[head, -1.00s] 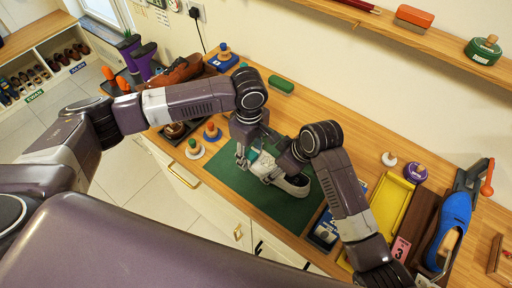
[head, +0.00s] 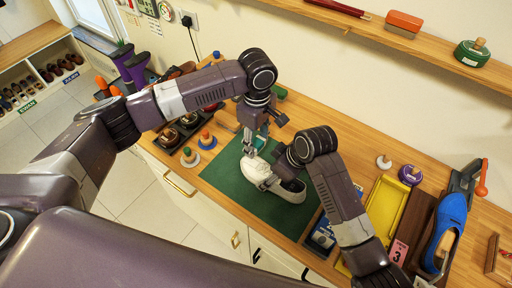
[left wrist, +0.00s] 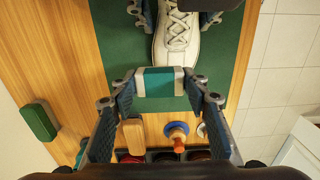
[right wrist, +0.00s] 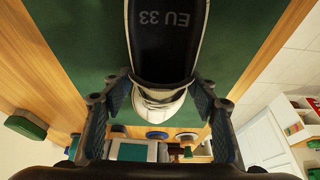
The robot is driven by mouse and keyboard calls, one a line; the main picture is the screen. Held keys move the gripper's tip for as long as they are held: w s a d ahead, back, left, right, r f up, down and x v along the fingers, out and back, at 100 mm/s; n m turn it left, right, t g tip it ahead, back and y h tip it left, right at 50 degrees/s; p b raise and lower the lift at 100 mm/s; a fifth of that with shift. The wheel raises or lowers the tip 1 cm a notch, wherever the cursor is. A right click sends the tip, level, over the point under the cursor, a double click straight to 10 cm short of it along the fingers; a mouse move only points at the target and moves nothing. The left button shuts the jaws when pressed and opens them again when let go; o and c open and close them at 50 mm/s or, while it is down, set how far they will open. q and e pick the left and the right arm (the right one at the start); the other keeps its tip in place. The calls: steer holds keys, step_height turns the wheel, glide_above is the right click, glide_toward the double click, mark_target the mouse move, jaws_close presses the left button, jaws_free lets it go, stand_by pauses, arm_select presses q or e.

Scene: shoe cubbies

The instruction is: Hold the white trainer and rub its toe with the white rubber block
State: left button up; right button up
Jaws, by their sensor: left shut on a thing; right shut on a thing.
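The white trainer (head: 292,192) lies on the green mat (head: 230,181), sole down, its toe (head: 256,170) pointing left in the head view.
Round-knobbed tins (head: 190,156) and a dark tray of polishes (head: 182,130) stand left of the mat. A yellow tray (head: 386,213) and a blue shoe (head: 448,225) are at the right. A green block (left wrist: 38,121) lies near the wall. The left part of the mat is bare.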

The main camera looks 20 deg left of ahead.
arm_select(q)
steer(key=shift+r, duration=2.15)
arm_select(e)
steer(key=o, duration=1.4)
steer(key=v, duration=1.2)
steer(key=shift+w, duration=0.1)
arm_select(q)
steer(key=shift+f, duration=0.15)
arm_select(e)
steer(key=shift+f, duration=0.1)
